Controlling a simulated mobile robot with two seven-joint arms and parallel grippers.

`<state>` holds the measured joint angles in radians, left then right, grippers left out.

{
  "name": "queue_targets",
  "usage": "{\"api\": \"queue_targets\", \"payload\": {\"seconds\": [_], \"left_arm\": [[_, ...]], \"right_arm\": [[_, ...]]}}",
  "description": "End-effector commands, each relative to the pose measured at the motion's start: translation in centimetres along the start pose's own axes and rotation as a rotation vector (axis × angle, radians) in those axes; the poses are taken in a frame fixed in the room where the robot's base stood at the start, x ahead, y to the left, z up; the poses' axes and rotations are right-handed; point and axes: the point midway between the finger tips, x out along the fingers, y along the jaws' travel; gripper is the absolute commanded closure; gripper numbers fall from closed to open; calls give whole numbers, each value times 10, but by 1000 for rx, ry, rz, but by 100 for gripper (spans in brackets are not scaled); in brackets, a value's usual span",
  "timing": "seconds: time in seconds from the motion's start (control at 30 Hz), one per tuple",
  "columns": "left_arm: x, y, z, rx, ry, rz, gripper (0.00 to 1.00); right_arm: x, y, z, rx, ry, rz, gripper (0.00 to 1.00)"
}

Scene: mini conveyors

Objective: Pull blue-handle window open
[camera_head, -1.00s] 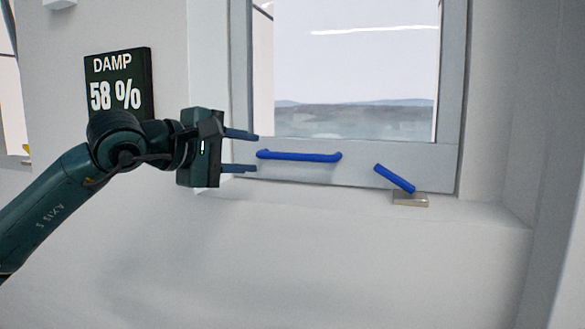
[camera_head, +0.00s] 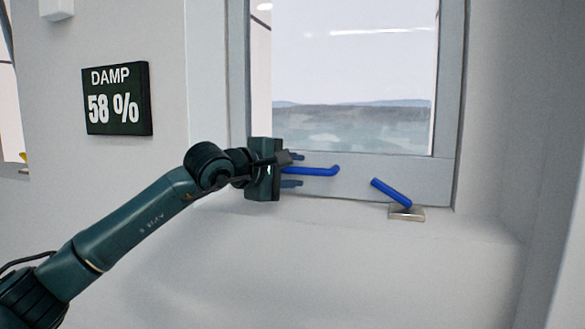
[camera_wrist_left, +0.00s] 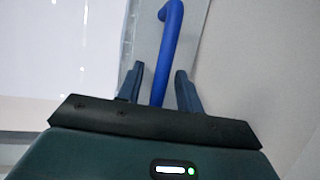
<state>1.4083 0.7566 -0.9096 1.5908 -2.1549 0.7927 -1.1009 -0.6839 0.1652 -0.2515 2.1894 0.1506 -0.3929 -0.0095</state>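The window (camera_head: 350,182) has a grey frame with a blue bar handle (camera_head: 322,171) across its bottom rail. A second blue lever (camera_head: 391,192) slants down to a metal block (camera_head: 406,213) on the sill, right of the bar. My left gripper (camera_head: 296,171) is at the left end of the bar handle, with one finger above it and one below. In the left wrist view the bar (camera_wrist_left: 163,70) runs between the two separated fingers (camera_wrist_left: 157,88), with gaps visible beside it. The bar's left end is hidden by the gripper. My right gripper is not in view.
A dark sign (camera_head: 117,99) reading "DAMP 58 %" hangs on the wall at the left. A grey wall edge (camera_head: 560,200) stands at the right.

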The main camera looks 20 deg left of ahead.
Motion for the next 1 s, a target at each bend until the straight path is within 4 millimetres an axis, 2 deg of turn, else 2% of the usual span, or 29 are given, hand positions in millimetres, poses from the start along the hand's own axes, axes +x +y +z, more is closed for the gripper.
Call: {"api": "queue_targets", "payload": {"seconds": [0.27, 0.7, 1.0], "left_arm": [[1, 0, 0, 0, 0, 0, 65], [1, 0, 0, -1, 0, 0, 100], [1, 0, 0, -1, 0, 0, 100]], "right_arm": [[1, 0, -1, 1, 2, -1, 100], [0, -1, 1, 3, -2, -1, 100], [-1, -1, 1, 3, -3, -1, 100]]}}
